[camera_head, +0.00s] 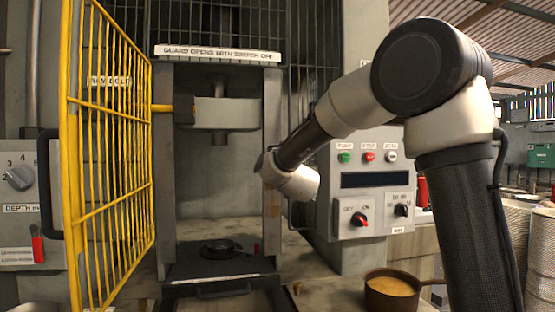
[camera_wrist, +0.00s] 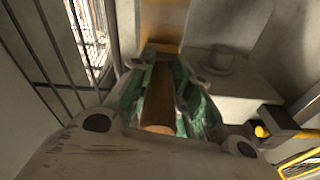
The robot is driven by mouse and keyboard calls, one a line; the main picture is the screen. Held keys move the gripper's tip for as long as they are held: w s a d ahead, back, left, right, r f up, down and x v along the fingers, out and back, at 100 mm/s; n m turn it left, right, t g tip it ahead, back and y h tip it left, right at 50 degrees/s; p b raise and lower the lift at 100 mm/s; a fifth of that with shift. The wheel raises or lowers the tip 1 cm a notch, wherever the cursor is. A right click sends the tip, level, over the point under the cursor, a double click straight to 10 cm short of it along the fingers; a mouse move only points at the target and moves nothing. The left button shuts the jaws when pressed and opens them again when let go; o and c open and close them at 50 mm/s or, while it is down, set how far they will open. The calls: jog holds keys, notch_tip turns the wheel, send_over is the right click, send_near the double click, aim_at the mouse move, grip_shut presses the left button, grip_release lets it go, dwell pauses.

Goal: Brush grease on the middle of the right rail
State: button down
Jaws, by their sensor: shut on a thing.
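The right rail (camera_head: 272,150) is the upright grey post on the right side of the press opening. My gripper (camera_wrist: 160,80) has green-lined fingers shut on a brush, whose brown handle (camera_wrist: 158,105) shows between them. A brown pot (camera_head: 392,300) of yellowish grease (camera_head: 391,286) stands at the lower right.
The yellow guard gate (camera_head: 110,150) stands open at the left. A control panel (camera_head: 372,185) with buttons and knobs is right of the press. The press ram (camera_head: 220,113) hangs above a dark round fixture (camera_head: 221,249) on the bed. Dark bars (camera_wrist: 50,60) stand left in the wrist view.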

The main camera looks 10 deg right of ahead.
jog(key=shift+f, duration=10.15)
jog(key=shift+w+r, duration=0.1)
jog(key=shift+r, duration=12.1)
